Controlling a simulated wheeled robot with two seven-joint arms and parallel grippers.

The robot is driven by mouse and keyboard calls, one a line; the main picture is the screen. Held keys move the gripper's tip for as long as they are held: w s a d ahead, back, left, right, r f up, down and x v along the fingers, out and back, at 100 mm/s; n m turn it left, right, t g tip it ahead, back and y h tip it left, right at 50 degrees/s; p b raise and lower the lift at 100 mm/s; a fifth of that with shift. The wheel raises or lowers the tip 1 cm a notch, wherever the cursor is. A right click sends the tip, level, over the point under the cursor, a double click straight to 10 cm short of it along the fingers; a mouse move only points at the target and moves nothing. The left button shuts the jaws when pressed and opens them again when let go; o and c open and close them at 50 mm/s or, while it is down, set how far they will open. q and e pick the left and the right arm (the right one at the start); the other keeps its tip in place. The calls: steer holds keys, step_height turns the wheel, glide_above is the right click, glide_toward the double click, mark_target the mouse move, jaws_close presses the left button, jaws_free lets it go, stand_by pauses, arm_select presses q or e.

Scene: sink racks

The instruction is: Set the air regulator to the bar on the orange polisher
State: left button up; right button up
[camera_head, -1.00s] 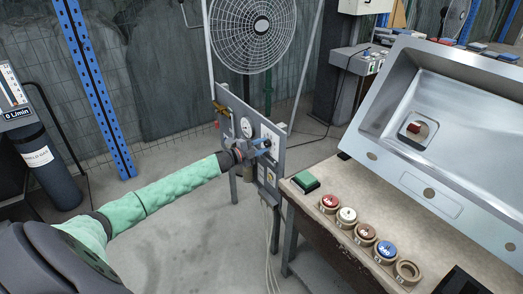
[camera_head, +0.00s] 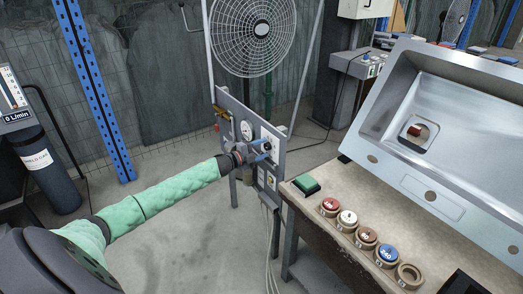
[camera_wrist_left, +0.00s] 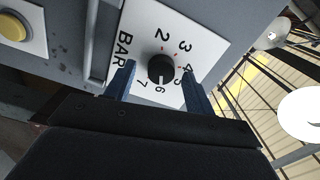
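The air regulator is a black knob (camera_wrist_left: 160,69) on a white dial plate (camera_wrist_left: 203,28) marked BAR, with numbers 2 to 7 around it. A small pale mark shows on the knob's side towards 6; its exact setting is hard to read. My left gripper (camera_wrist_left: 159,82) is open, with one blue finger on each side of the knob; contact is not clear. In the head view my left gripper (camera_head: 262,152) is at the grey panel (camera_head: 227,98). I cannot make out an orange polisher or its bar figure. My right gripper is not in view.
A yellow button (camera_wrist_left: 12,27) is beside the dial. A gauge (camera_head: 246,130) is on the panel, with a fan (camera_head: 252,35) behind it.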

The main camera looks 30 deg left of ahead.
mark_target(265, 148)
arm_select(q)
steer(key=shift+s+a, duration=0.2)
steer(key=shift+s, duration=0.2)
steer(key=b+v, duration=0.1)
steer(key=v, duration=0.2)
steer(key=shift+f, duration=0.15)
steer(key=b+v, duration=0.1)
steer(key=v, duration=0.3)
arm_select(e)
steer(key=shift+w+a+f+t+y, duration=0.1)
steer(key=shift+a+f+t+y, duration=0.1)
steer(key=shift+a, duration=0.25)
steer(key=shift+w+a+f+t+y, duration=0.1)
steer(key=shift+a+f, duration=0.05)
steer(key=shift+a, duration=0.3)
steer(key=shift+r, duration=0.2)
